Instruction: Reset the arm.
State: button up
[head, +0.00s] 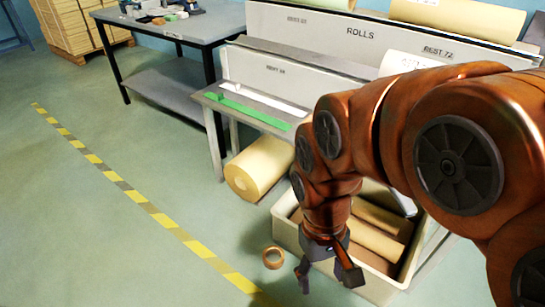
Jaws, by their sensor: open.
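My gripper (328,277) hangs from my copper-coloured arm in the lower middle of the head view. Its dark fingers point down and are spread apart, with nothing seen between them. It appears in front of the left front part of a pale crate (286,237). The arm reaches in from the right edge and hides part of the rack and the crate.
Kraft rolls (375,240) lie in the crate. A large roll (259,168) lies under the rack's shelf (222,99), and a brown tape ring (273,257) lies on the floor. A grey table (215,22) stands behind. Floor left of the striped line (120,183) is clear.

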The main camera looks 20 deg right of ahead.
notch_tip(320, 180, up, 26)
jog(key=t+p, duration=0.1)
jog(key=p, duration=2.3)
jog(key=shift+s, duration=0.45)
jog(key=shift+f, duration=0.1)
